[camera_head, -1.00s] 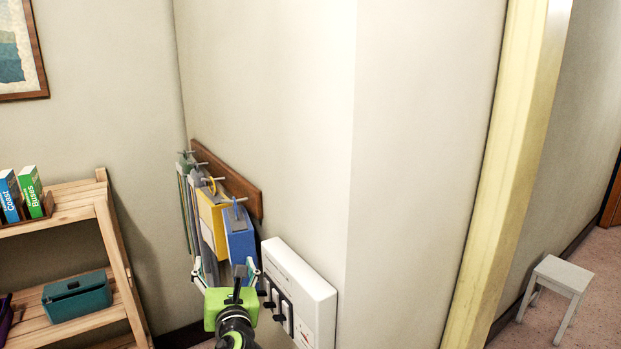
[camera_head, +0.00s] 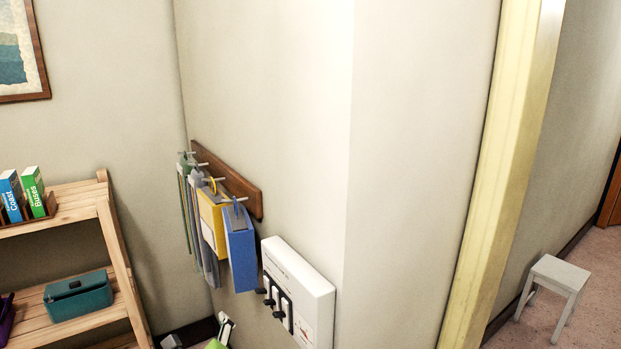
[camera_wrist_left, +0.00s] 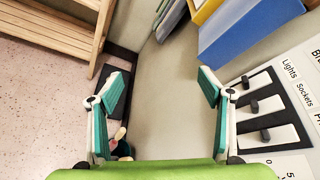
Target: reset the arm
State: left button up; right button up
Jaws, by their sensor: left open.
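My left gripper (camera_head: 198,332) shows only in part at the bottom edge of the head view, below the hanging blue box (camera_head: 241,254). In the left wrist view my left gripper (camera_wrist_left: 162,88) has its two teal-padded fingers spread wide, with nothing between them. The blue box also shows in the left wrist view (camera_wrist_left: 248,32), beyond the fingers and apart from them. It hangs from a peg on the wooden rail (camera_head: 236,182). My right gripper is in neither view.
A white switch panel (camera_head: 309,290) is on the wall right of the blue box, close to the right finger in the wrist view. A yellow box (camera_head: 213,220) hangs beside the blue one. A wooden shelf (camera_head: 70,212) stands left, a white stool (camera_head: 560,272) far right.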

pick_arm(q)
jog(key=s+f+n+g+h, duration=0.1)
jog(key=s+f+n+g, duration=0.1)
jog(key=s+f+n, duration=0.55)
jog(key=s+f+n+g+h, duration=0.1)
jog(key=s+f+n+g, duration=0.25)
jog(key=s, duration=0.65)
jog(key=s+d+f+n+g+h, duration=0.2)
jog(key=s+n+g+h, duration=0.15)
jog(key=s+n, duration=1.05)
jog(key=s+f+m+g+b, duration=0.1)
jog(key=s+f+m+b, duration=0.15)
jog(key=f, duration=1.45)
jog(key=s+f+m+b, duration=0.1)
jog(key=s+f+b, duration=0.25)
jog(key=f, duration=1.35)
jog(key=s+a+f+b, duration=0.1)
jog(key=s+f+b, duration=0.1)
jog(key=s+f, duration=0.6)
jog(key=s+a+f+g+b, duration=0.1)
jog(key=s+f+b, duration=0.1)
jog(key=s+f, duration=0.5)
jog(key=shift+s+a+f+g, duration=0.3)
jog(key=shift+s+f, duration=0.1)
jog(key=shift+f, duration=1.75)
jog(key=shift+y, duration=0.25)
